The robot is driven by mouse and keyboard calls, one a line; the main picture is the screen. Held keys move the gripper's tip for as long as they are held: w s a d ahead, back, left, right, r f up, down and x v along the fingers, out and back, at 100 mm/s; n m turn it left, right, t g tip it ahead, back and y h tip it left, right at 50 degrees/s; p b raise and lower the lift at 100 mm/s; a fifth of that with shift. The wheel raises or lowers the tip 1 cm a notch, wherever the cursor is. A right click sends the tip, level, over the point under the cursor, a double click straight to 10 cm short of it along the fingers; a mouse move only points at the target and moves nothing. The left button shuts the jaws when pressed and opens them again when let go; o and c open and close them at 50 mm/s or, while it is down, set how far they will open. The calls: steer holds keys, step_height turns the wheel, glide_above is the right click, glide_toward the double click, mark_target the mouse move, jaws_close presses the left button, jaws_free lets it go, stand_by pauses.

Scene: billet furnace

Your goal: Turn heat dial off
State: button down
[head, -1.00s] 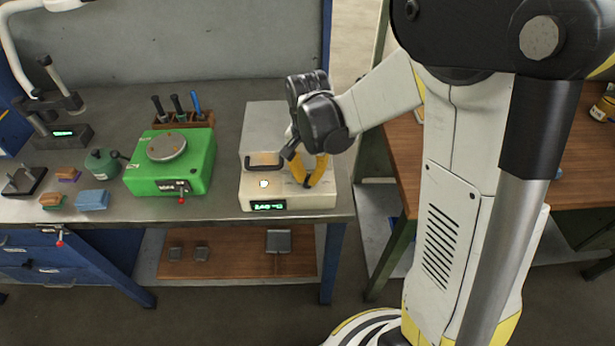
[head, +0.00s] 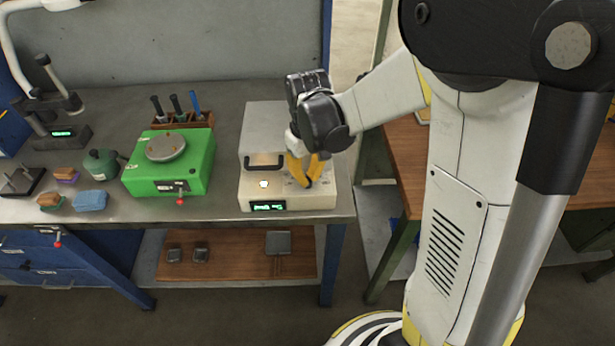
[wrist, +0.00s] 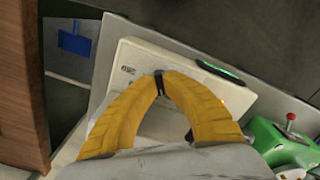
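The furnace (head: 258,200) is a pale box near the front right of the bench in the head view. A green display (head: 268,207) is on its front face, its text too small to read. A small bright white spot (head: 264,184) is on its top ledge. My gripper (head: 306,186) points down at the right of this ledge, its yellow fingertips together. In the wrist view my gripper (wrist: 160,80) has its tips together over the furnace's pale panel (wrist: 137,58), which bears small dark markings. The heat dial cannot be made out; the fingers may hide it.
A black handle (head: 264,168) stands close left of my fingers. A green hotplate device (head: 140,182) with a red-tipped lever (head: 180,200) is further left. A tool rack (head: 180,123) is behind it. A wooden table (head: 400,175) stands right.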

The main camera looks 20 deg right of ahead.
mark_target(308, 178)
steer(key=n, duration=0.4)
steer(key=shift+n, duration=0.3)
steer(key=n, duration=0.4)
steer(key=shift+n, duration=0.3)
steer(key=c, duration=1.5)
jaws_free()
steer(key=shift+c, duration=0.2)
step_height(308, 178, up, 12)
